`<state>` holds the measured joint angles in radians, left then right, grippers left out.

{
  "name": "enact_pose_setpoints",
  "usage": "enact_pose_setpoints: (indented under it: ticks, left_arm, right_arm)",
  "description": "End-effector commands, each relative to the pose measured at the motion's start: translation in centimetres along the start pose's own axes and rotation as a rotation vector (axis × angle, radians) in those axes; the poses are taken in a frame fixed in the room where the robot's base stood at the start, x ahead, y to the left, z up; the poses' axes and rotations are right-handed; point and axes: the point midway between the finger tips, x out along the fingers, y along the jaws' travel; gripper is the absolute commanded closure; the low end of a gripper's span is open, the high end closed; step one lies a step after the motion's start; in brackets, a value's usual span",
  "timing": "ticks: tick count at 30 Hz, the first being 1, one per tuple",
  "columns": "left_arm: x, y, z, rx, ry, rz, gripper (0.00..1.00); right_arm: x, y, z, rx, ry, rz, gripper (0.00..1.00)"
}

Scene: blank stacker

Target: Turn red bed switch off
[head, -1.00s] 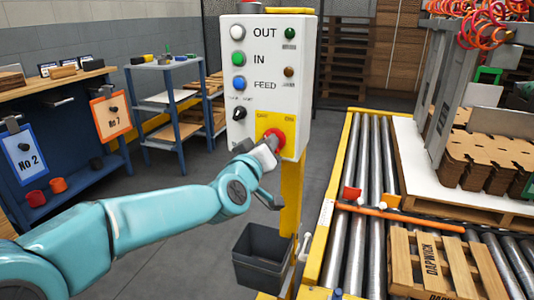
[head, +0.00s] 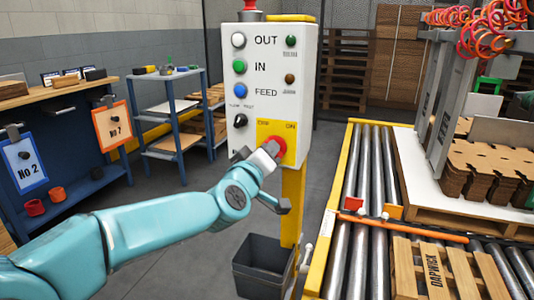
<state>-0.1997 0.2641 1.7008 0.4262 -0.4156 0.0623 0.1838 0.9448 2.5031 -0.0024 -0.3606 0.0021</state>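The red bed switch (head: 281,144) is a round red knob on a yellow plate (head: 264,128) marked OFF and ON, low on the white control box (head: 309,80). My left gripper (head: 276,175) is at the knob, with one grey finger up against or just in front of its left side and the other finger lower, below the box. The fingers stand apart. The finger hides part of the knob, so I cannot tell whether they touch or how the knob is turned. My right gripper is not in view.
Above the switch are a black selector (head: 240,152) and blue, green and white buttons. A grey bin (head: 262,268) stands below the box by the yellow post. A roller conveyor (head: 368,180) with a pallet (head: 440,270) is at right. Workbenches stand at left.

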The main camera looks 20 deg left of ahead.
Motion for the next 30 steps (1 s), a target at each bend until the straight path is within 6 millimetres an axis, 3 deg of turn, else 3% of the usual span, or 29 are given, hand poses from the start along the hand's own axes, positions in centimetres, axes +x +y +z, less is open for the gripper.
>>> enact_pose_setpoints:
  ticks: [10,14,30]
  left_arm:
    - [-0.1,0.0,0.0,0.002,0.0,0.0,0.57]
    - [-1.1,0.1,-0.1,0.003,0.0,0.001,0.57]
    - [-13.9,0.2,-0.2,0.002,0.0,0.002,0.57]
  right_arm:
    - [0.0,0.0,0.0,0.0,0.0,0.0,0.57]
    - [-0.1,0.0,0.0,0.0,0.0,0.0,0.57]
    - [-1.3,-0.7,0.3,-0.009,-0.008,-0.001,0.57]
